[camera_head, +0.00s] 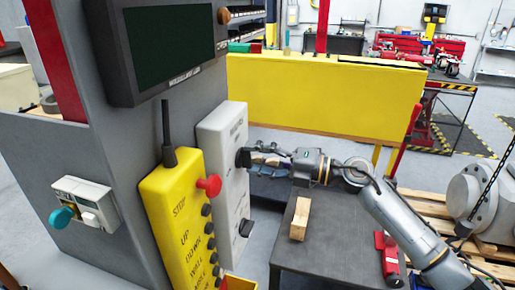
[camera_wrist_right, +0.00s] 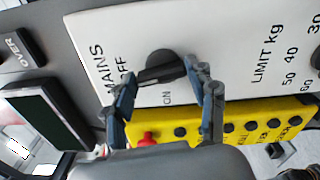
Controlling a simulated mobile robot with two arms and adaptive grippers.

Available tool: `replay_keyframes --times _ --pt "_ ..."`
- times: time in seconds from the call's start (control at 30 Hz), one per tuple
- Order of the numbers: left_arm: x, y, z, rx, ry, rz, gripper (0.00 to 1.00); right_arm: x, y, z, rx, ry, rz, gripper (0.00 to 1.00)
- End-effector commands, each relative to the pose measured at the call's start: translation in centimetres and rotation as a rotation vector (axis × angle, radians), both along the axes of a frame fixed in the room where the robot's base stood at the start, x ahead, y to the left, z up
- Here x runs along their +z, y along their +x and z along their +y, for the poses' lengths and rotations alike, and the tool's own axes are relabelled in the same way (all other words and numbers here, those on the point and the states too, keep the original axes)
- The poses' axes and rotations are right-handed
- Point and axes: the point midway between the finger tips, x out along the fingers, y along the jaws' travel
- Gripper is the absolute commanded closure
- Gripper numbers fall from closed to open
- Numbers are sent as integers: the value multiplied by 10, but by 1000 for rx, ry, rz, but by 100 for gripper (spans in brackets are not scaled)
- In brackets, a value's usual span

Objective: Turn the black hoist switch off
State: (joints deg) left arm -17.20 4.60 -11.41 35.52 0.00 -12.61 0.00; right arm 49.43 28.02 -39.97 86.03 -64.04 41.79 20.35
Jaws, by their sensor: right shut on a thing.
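The black switch knob (camera_wrist_right: 163,66) sits on a white panel (camera_head: 222,140) marked MAINS, with OFF and ON printed beside the knob. In the right wrist view the knob's bar lies nearly across the picture, one end close to the OFF print. My right gripper (camera_wrist_right: 160,78) has one finger at each end of the bar and is shut on it. In the head view my right gripper (camera_head: 254,159) reaches the panel from the right and partly hides the knob (camera_head: 243,157). My left gripper is not in view.
A yellow pendant (camera_head: 178,215) with a red stop button (camera_head: 209,185) hangs just left of the panel. A grey post (camera_head: 125,160) carries a dark screen (camera_head: 165,45). A dark table (camera_head: 335,235) with a wooden block (camera_head: 300,218) stands below my right arm.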

Motion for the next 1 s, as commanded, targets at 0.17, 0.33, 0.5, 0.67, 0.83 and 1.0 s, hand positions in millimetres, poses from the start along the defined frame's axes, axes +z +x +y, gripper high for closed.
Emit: replay_keyframes --times 0.17,0.33,0.5,0.67,0.83,1.0 --pt "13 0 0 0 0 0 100 3 1 -1 -2 25 73 75" --pt "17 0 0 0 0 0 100 1 1 -1 -3 37 109 75" --pt "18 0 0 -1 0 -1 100 1 1 -1 -3 41 121 75" --pt "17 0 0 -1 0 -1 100 0 1 -1 -3 42 121 75" --pt "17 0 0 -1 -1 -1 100 0 1 -1 -3 42 121 42" --pt "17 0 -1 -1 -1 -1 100 0 1 -1 -2 41 120 21"
